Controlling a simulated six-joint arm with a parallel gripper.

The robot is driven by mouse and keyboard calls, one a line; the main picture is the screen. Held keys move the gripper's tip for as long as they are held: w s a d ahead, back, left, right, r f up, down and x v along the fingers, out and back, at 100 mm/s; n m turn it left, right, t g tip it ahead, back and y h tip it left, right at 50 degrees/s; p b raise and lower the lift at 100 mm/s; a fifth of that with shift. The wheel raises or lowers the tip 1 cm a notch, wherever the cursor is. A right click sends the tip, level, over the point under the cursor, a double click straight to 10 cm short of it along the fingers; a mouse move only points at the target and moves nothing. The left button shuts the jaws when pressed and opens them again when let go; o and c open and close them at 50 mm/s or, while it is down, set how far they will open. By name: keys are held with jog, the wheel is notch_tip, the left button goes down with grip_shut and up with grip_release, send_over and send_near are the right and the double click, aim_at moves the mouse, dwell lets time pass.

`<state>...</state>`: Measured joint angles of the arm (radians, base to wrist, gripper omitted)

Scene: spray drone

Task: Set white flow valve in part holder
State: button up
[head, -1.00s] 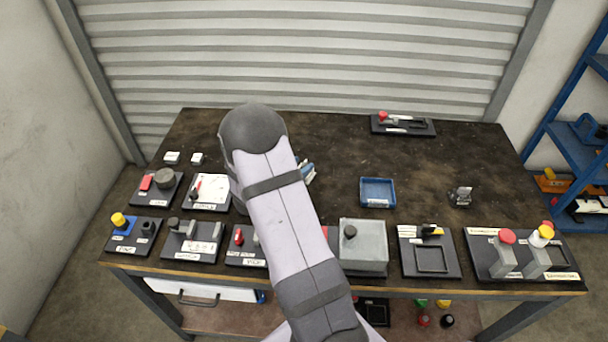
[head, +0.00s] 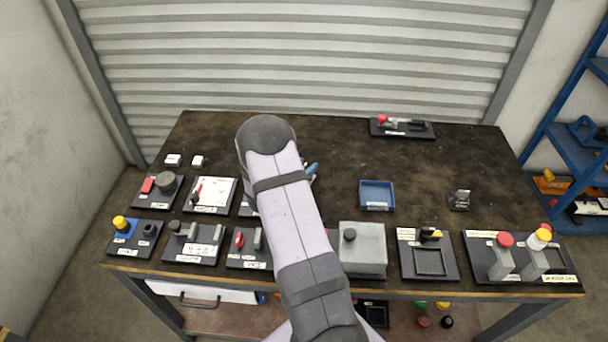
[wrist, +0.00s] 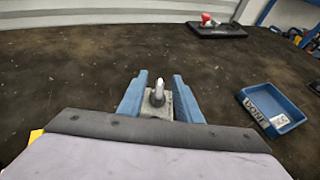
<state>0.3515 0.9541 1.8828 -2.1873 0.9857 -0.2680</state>
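In the wrist view the two blue fingers of my gripper (wrist: 159,97) stand on either side of a small pale grey block (wrist: 155,106) with an upright silver stem. The block could be the white flow valve, but I cannot be sure. I cannot tell whether the fingers touch it. In the head view my arm hides most of the gripper; a blue finger (head: 312,168) shows beside it. A small metal fixture (head: 460,200) stands on the right of the table and may be the part holder, but its label is unreadable.
A blue tray (head: 377,184) marked DONE in the wrist view (wrist: 290,124) stands right of my gripper. Black stations line the front edge, including a grey box (head: 364,262). Two small white pieces (head: 173,160) lie at the left. The back middle is clear.

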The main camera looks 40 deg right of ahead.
jog(key=shift+p+x, duration=0.35)
jog(key=shift+x, duration=1.15)
grip_shut()
jog(key=shift+w+r, duration=0.1)
notch_tip(320, 180, up, 10)
jog(key=b, duration=0.1)
jog(key=shift+b, duration=0.4)
